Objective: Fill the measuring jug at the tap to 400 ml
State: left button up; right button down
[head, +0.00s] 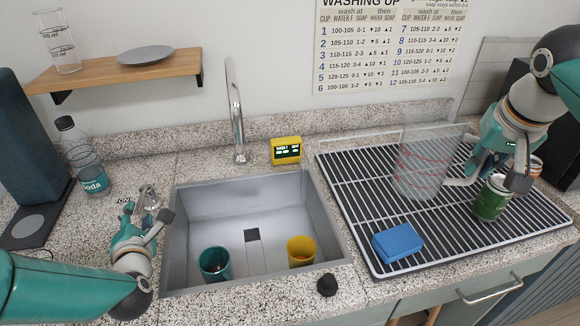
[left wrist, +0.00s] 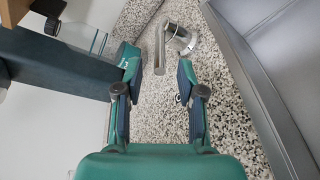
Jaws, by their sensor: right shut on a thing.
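The clear measuring jug (head: 418,160) with red marks is upright at the drying rack; no water shows in it, and I cannot tell whether its base touches the rack. My right gripper (head: 482,178) is shut on the jug at its right side, where the handle is partly hidden. The tall metal tap (head: 237,115) stands behind the sink (head: 255,185), with no stream visible. My left gripper (head: 150,218) is open and empty, left of the sink.
A teal cup (head: 214,263) and a yellow cup (head: 301,251) are in the sink. A blue sponge (head: 398,242) and a green can (head: 491,198) are on the rack (head: 365,215). A yellow display (head: 286,150), soda bottle (head: 85,160) and black knob (head: 327,285) are on the counter.

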aim_at(140, 203)
pick_arm(q)
jog(key=p+x, duration=0.1)
jog(key=x, duration=0.6)
jog(key=shift+s+f, duration=0.1)
grip_shut()
